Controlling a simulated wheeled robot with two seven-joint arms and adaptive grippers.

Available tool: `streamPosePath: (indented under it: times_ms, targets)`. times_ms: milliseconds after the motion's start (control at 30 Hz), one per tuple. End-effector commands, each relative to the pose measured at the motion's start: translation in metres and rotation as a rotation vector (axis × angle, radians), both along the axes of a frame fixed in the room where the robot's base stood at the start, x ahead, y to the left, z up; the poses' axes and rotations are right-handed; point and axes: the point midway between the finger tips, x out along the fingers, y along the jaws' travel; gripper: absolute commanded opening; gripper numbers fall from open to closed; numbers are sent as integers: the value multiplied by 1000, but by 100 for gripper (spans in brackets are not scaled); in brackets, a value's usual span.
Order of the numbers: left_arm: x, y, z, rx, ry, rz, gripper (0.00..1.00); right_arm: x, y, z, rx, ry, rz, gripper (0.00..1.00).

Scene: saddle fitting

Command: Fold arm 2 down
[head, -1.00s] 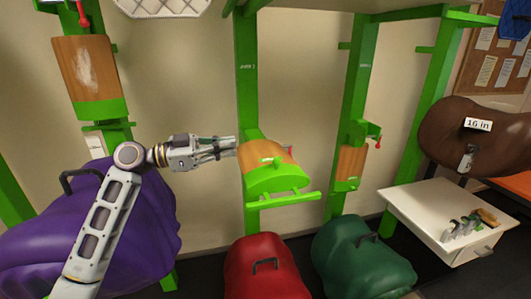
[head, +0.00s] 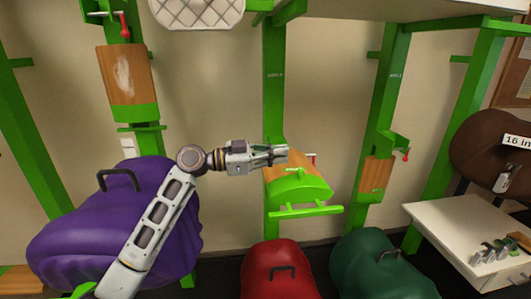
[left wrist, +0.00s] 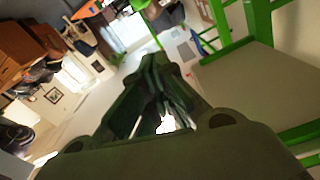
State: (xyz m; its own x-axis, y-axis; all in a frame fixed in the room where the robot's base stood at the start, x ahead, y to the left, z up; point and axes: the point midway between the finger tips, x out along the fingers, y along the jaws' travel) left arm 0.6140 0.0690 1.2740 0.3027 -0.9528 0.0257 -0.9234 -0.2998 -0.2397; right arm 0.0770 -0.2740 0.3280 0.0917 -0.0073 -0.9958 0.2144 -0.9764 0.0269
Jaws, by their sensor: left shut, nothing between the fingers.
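The saddle arm on the middle green post (head: 274,80) juts out toward me; I take it to be arm 2, though the post's small label is hard to read. It has a wooden top (head: 286,167) and a green curved front (head: 301,189) with a crossbar below. The left wrist view shows the closed fingers (left wrist: 160,85) but no saddle arm I can identify. My right gripper is not in view.
Folded wooden arms hang flat on the left post (head: 127,78) and right post (head: 376,174). A purple covered form (head: 130,225) stands behind my left arm. Red (head: 280,270) and green (head: 375,262) forms stand below. A white table (head: 450,225) with tools is at right.

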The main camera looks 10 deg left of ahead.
Motion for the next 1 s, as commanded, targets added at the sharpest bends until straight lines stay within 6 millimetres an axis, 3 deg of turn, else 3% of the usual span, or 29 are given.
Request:
streamPosePath:
  times_ms: [200,533,1000]
  targets:
    - [8,-29,4,0,0,-2,0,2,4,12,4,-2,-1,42]
    - [19,-33,-31,0,3,1,0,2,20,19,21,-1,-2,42]
    - [21,-34,-37,0,1,1,0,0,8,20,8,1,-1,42]
